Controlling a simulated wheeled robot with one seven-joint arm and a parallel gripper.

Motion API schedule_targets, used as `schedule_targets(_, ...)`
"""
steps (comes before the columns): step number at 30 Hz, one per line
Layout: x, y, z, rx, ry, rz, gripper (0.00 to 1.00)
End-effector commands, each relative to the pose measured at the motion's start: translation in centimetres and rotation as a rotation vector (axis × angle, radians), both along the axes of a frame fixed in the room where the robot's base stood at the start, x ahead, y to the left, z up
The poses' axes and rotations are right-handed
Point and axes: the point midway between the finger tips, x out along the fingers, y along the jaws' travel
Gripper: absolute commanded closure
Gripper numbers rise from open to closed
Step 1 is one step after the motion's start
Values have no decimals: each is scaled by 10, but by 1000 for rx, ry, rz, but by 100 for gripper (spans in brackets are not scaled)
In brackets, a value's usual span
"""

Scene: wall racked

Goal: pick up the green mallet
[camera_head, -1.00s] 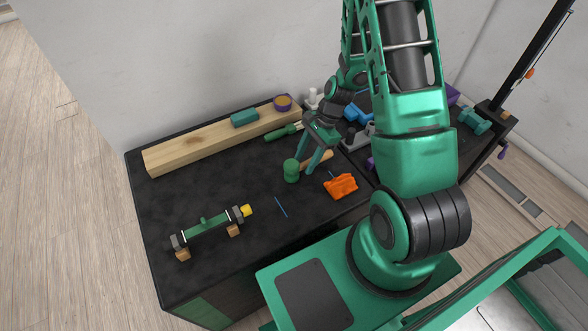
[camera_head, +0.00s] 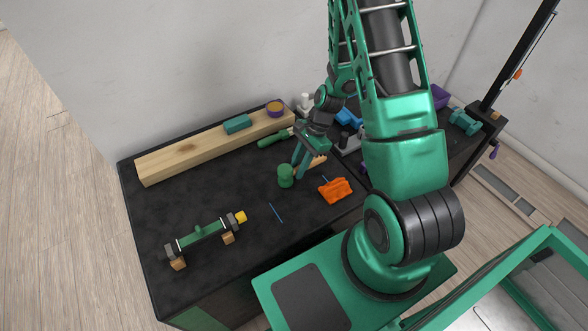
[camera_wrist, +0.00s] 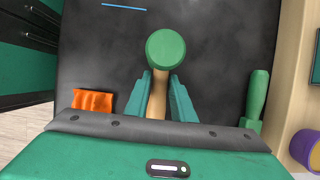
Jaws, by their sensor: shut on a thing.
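The green mallet has a round green head (camera_head: 286,176) and a light wooden handle (camera_head: 314,165). It is at the middle of the black worktop (camera_head: 190,205). My gripper (camera_head: 302,166) is shut on the handle, close to the head. In the wrist view the head (camera_wrist: 166,50) lies just beyond my fingertips (camera_wrist: 158,85), and the handle (camera_wrist: 156,100) runs back between the two fingers. The rear of the handle is hidden by my gripper body. I cannot tell whether the mallet touches the worktop.
An orange cloth-like item (camera_head: 335,190) lies close in front of the mallet. A green-handled tool (camera_head: 273,138) and a wooden beam (camera_head: 190,153) carrying a teal block (camera_head: 237,124) lie behind. A green clamp-like tool (camera_head: 202,235) rests front left. The left worktop is mostly clear.

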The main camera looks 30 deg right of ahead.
Motion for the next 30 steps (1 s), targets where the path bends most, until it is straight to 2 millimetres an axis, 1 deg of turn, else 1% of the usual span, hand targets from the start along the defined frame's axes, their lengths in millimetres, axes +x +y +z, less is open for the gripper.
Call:
schedule_targets(5,1,0,12,0,-3,1,100)
schedule_targets(8,1,0,25,-1,-5,0,100)
schedule_targets(11,1,0,42,-1,-5,0,100)
schedule_targets(12,-4,11,47,2,-3,4,100)
schedule_targets(15,-14,33,60,1,-4,6,100)
schedule_targets(21,-31,71,85,1,-3,4,100)
schedule_targets(24,-38,85,94,0,-2,4,100)
schedule_targets(30,-45,102,105,1,-1,2,100)
